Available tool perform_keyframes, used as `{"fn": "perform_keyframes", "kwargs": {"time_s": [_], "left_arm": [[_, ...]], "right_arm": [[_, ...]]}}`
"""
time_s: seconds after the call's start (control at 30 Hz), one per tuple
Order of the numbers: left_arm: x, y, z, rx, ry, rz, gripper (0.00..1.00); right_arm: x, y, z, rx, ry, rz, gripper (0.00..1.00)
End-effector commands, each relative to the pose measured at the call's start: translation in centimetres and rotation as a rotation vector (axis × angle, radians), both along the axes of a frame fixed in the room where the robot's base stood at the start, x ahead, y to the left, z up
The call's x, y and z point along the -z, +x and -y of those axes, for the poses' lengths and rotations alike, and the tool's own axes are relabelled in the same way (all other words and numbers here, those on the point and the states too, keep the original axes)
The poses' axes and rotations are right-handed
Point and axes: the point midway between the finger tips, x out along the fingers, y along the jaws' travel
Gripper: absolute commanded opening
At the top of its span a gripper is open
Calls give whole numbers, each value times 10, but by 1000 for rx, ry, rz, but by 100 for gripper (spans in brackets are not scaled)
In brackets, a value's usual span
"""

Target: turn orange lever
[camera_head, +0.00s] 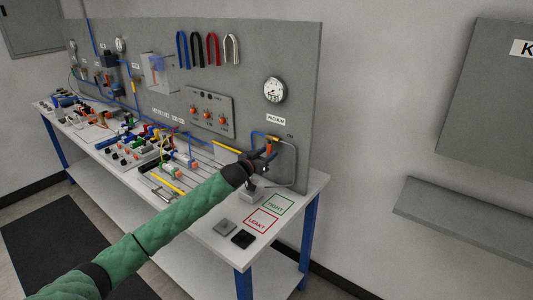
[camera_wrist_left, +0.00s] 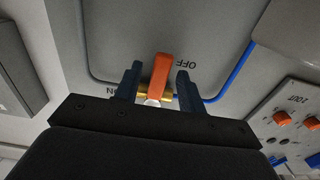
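The orange lever (camera_wrist_left: 161,72) sits on a brass valve (camera_wrist_left: 168,97) on the grey panel, between the printed words OFF and ON, which appear upside down in the left wrist view. My left gripper (camera_wrist_left: 158,77) is open, with one dark finger on each side of the lever. A gap shows between the lever and each finger. In the head view my left gripper (camera_head: 264,158) is at the panel's right part, below the VACUUM label, and the lever is mostly hidden by it. My right gripper is not in view.
A gauge (camera_head: 275,90) is above the valve. Blue tubing (camera_wrist_left: 238,72) runs beside it. Orange knobs (camera_head: 208,115) are on the panel to the left.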

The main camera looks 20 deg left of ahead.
Motion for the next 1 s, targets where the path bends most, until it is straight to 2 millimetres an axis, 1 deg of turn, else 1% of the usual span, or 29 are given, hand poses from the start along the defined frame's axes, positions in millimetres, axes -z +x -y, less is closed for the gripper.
{"fn": "perform_keyframes", "kwargs": {"time_s": [0.2,0.27,0.4,0.43,0.77,1.0], "left_arm": [[0,0,0,0,0,0,40],[0,0,0,0,0,0,30],[0,0,0,0,0,0,3],[0,0,0,0,0,0,0],[0,0,1,0,-16,-6,0],[-1,-2,6,0,-114,-41,0]], "right_arm": [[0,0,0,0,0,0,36],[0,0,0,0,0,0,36],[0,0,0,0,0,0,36],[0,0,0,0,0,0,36],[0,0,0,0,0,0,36],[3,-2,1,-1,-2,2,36]]}}
